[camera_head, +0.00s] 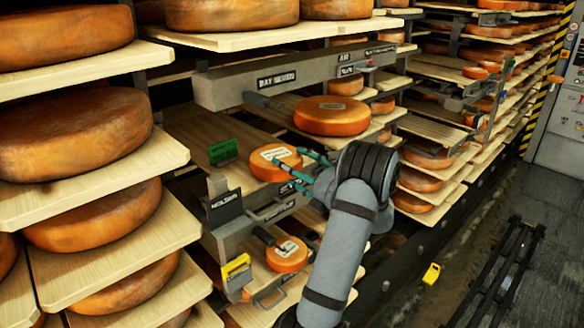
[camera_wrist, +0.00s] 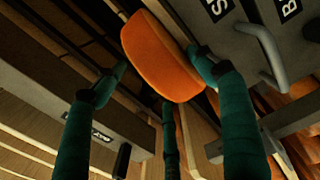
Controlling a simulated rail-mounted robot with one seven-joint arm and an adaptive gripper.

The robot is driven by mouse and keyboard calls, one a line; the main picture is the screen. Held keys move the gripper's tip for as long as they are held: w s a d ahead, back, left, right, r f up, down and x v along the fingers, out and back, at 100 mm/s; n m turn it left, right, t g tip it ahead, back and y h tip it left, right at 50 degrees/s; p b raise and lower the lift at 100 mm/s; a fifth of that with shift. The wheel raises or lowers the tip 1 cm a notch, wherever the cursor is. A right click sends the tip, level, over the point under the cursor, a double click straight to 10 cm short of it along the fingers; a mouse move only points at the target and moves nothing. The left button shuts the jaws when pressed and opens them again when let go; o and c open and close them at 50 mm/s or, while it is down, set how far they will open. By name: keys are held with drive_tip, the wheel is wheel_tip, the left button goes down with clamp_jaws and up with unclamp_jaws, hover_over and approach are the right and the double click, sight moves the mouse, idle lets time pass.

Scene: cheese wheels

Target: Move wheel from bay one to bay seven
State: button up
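A small orange cheese wheel (camera_head: 272,163) with a pale label on top is at my gripper (camera_head: 304,172), in front of a bay with a green tag (camera_head: 223,152). In the wrist view the same wheel (camera_wrist: 160,58) lies between the teal fingers of my gripper (camera_wrist: 160,72). One finger is at each side of it, and a third is below. The fingers look closed on the wheel, though the contact is partly hidden. A second small labelled wheel (camera_head: 287,254) sits in the lower bay. A grey beam (camera_head: 225,91) has a dark bay sign (camera_head: 276,79).
A larger wheel (camera_head: 332,115) sits on a board behind my gripper. Big wheels on boards (camera_head: 120,177) crowd the left, and more racks stand at the right. A yellow tag (camera_head: 236,268) marks the lower bay.

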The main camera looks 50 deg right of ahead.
drive_tip(key=shift+o, duration=1)
drive_tip(key=shift+f, duration=0.1)
drive_tip(key=shift+a+f, duration=0.1)
drive_tip(key=shift+f, duration=0.1)
drive_tip(key=s+a, duration=0.2)
drive_tip(key=s, duration=1)
drive_tip(key=shift+w+r, duration=0.1)
drive_tip(key=shift+w, duration=0.1)
drive_tip(key=w, duration=0.4)
drive_tip(key=w+d, duration=0.1)
drive_tip(key=w, duration=0.3)
drive_tip(key=w+d, duration=0.1)
drive_tip(key=w, duration=0.2)
drive_tip(key=shift+w, duration=0.4)
drive_tip(key=shift+s+r, duration=0.1)
drive_tip(key=shift+r, duration=0.15)
